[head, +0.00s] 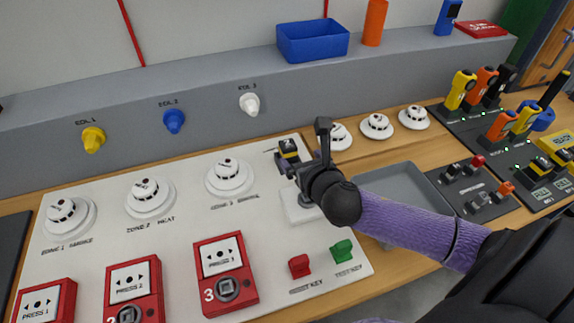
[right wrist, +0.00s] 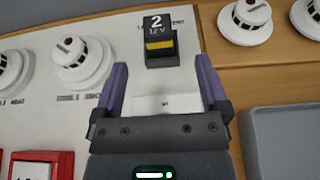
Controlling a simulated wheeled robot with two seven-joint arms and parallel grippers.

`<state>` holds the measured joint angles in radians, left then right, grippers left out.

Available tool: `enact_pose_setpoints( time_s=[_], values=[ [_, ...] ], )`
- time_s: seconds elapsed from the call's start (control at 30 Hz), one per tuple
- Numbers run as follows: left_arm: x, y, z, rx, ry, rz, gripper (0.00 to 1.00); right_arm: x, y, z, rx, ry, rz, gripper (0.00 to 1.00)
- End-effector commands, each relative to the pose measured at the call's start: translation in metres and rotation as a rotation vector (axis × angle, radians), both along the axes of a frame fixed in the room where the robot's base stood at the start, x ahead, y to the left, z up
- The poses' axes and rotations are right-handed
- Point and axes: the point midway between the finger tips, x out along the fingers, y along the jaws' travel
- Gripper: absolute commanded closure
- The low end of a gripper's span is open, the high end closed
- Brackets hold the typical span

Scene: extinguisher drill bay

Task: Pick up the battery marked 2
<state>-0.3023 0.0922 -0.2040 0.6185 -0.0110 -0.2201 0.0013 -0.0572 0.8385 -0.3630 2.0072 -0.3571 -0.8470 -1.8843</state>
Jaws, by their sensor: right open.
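The battery marked 2 (right wrist: 158,42) is a small black block with a yellow band and the label "2 12 V". It stands on the white panel, and in the head view the battery (head: 288,149) shows just left of my right gripper. My right gripper (right wrist: 162,80) is open, with its two purple fingers apart and nothing between them. The battery lies beyond the fingertips in the right wrist view, roughly centred between them. In the head view my right gripper (head: 296,168) partly hides the area around the battery. My left gripper is not in view.
White detectors (head: 228,177) and red call points (head: 225,272) cover the white panel. A grey tray (head: 400,180) lies right of it, partly behind my right arm. A blue bin (head: 312,42) stands on the ledge. Chargers with yellow and orange devices (head: 460,90) are at the right.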

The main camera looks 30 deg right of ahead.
Motion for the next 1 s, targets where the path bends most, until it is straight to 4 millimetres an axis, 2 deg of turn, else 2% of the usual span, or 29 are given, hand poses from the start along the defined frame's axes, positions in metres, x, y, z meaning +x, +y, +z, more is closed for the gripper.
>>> enact_pose_setpoints(
  time_s=[0.03,0.3,0.53,0.8,0.87,1.0],
  values=[
    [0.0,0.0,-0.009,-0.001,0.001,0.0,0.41,0.002,-0.001,-0.01,0.0,0.001,-0.001,0.06],
    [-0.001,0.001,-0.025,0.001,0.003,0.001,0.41,0.044,-0.01,-0.026,0.001,0.0,-0.001,0.06],
    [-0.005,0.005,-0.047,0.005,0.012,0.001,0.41,0.084,-0.017,-0.043,0.003,0.0,-0.002,0.06],
    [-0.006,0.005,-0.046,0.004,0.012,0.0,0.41,0.09,-0.019,-0.042,0.0,0.002,-0.001,0.06],
    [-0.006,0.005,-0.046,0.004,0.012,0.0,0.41,0.09,-0.019,-0.042,0.0,0.002,-0.001,0.16],
    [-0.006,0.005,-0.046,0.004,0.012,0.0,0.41,0.09,-0.019,-0.042,0.0,0.002,-0.001,0.46]
  ],
)
